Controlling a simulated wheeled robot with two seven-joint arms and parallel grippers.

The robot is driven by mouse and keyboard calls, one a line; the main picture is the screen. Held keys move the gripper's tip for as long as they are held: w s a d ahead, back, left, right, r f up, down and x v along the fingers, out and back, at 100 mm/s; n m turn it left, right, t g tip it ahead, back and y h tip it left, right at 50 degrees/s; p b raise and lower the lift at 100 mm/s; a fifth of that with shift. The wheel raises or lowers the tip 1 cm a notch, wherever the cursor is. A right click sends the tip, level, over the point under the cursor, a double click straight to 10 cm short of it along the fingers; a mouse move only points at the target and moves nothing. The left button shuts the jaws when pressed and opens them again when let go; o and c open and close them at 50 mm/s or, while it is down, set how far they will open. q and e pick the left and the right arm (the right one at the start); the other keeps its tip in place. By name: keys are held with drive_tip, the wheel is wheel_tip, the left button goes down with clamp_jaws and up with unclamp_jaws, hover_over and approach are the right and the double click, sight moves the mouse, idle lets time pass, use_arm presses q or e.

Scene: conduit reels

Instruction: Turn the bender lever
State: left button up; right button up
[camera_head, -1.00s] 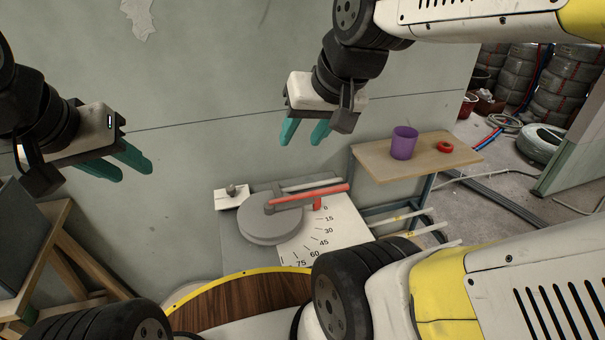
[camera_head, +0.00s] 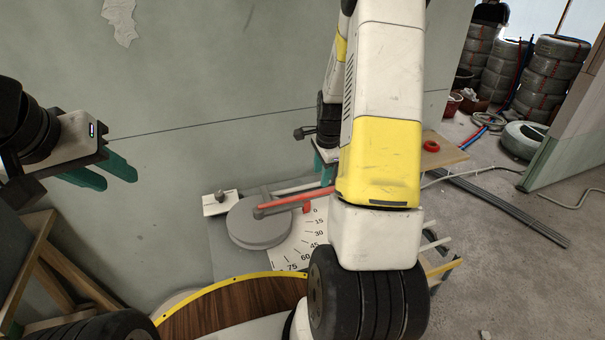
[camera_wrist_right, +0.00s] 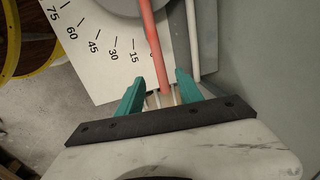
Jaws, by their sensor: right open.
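The bender has a grey round disc (camera_head: 260,222) and a lever with a red handle (camera_head: 288,200) that lies near the 0 mark of the white angle scale (camera_head: 305,243). My right gripper (camera_head: 325,160) is partly hidden behind my right arm. In the right wrist view, the open teal fingers of my right gripper (camera_wrist_right: 160,85) stand on both sides of the red lever handle (camera_wrist_right: 153,45), whose end shows between them; I see no grip on it. A pale conduit (camera_wrist_right: 192,40) runs beside the handle. My left gripper (camera_head: 115,175) is open and empty at the left, away from the bender.
A small wooden table (camera_head: 448,152) with a red ring (camera_head: 431,146) stands right of the bender, partly hidden by my arm. A wooden trestle (camera_head: 45,270) is at the left. Grey pipes (camera_head: 510,210) lie on the floor at the right.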

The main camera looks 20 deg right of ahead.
sight(319, 191)
drive_tip(key=f, duration=0.2)
drive_tip(key=w+f, duration=0.1)
drive_tip(key=f, duration=0.4)
drive_tip(key=shift+w+f, duration=0.3)
drive_tip(key=shift+f, duration=0.1)
clamp_jaws()
idle(1.1)
